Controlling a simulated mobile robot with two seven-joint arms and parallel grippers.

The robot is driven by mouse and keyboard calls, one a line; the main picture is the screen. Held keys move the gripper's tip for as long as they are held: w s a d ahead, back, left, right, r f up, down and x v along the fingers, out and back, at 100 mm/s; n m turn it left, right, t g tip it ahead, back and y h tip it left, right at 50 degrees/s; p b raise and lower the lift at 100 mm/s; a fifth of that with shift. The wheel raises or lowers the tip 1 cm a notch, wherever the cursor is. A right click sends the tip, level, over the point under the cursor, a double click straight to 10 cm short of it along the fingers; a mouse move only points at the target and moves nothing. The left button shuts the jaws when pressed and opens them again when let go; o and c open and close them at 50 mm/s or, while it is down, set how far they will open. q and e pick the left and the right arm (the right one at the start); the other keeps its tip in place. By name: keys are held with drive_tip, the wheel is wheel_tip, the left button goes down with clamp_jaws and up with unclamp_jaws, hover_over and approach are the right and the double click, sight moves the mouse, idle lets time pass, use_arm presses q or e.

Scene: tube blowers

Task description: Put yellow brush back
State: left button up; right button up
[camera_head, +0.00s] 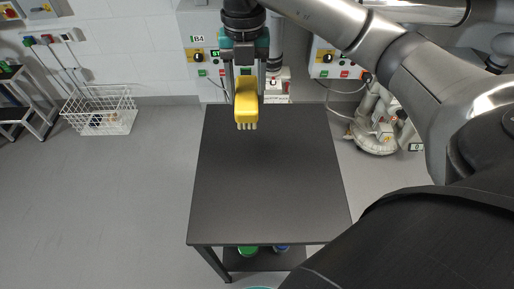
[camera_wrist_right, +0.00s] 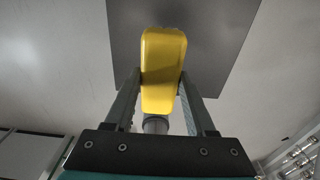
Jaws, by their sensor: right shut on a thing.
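The yellow brush (camera_head: 246,102) is held in the air over the far edge of the dark table, with its pale bristles pointing down. My right gripper (camera_head: 246,82) is shut on it from above. In the right wrist view the yellow brush (camera_wrist_right: 163,68) sits between the two fingers of my right gripper (camera_wrist_right: 163,88), with the dark table top beyond it. My left gripper is not in view.
The dark table (camera_head: 265,180) has a bare top and a lower shelf with green and blue items (camera_head: 248,249). A white wire basket (camera_head: 99,110) stands on the floor at left. Grey control boxes (camera_head: 205,60) line the back wall. A white machine (camera_head: 375,125) stands at right.

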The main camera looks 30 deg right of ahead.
drive_tip(key=shift+s+d+f, duration=0.1)
drive_tip(key=shift+s+d, duration=0.05)
drive_tip(key=shift+d, duration=0.6)
drive_tip(key=shift+d+f+g, duration=0.2)
drive_tip(key=shift+d+g, duration=0.1)
wheel_tip(320, 180, down, 20)
drive_tip(key=b, duration=0.3)
drive_tip(key=shift+r, duration=0.15)
drive_tip(key=o, duration=1.2)
drive_tip(key=r, duration=0.4)
drive_tip(key=r+p, duration=0.1)
drive_tip(key=r, duration=0.3)
drive_tip(key=w+r, duration=0.1)
drive_tip(key=r, duration=0.3)
drive_tip(key=shift+d+p, duration=0.3)
drive_tip(key=shift+d, duration=0.1)
